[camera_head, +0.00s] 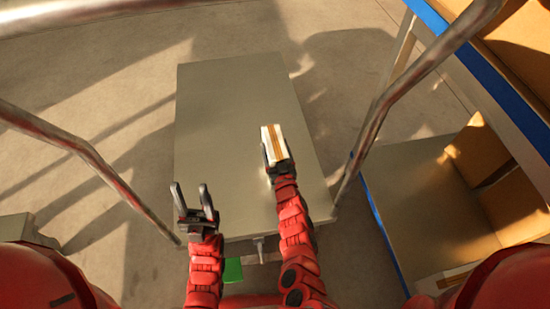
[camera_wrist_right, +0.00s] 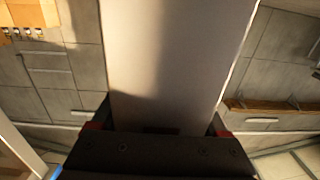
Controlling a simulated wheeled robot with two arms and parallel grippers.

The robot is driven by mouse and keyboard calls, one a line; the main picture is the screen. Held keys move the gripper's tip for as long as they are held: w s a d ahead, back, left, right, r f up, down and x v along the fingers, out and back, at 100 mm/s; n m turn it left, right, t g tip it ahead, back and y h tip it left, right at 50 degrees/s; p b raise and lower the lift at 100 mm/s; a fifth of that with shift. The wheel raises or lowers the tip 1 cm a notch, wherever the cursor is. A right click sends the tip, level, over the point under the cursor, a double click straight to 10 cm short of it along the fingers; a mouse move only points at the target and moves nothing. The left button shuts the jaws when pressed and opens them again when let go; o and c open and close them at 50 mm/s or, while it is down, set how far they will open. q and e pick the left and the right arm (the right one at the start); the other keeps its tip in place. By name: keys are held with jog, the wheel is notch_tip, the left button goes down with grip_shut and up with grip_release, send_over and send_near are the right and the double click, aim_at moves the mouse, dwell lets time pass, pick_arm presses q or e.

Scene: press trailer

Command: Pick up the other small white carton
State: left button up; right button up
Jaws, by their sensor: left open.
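A small white carton (camera_head: 272,140) with a brown tape strip is in my right gripper (camera_head: 275,152), over the grey table top. In the right wrist view the carton (camera_wrist_right: 180,60) fills the middle, with a finger on each side (camera_wrist_right: 160,128). My left gripper (camera_head: 191,187) is open and empty near the table's left front edge. Another white carton with a brown strip (camera_head: 445,279) lies at the lower right, on the blue-edged shelf. My right shoulder hides part of it.
The grey table (camera_head: 235,95) has a bare top. Brown cardboard boxes (camera_head: 475,150) stand on the lower shelf (camera_head: 415,205) at right; more are on the upper blue-edged shelf (camera_head: 500,90). Metal rails (camera_head: 415,75) run on both sides. A green patch (camera_head: 233,270) shows below the table.

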grip_shut()
jog(key=shift+r, duration=0.15)
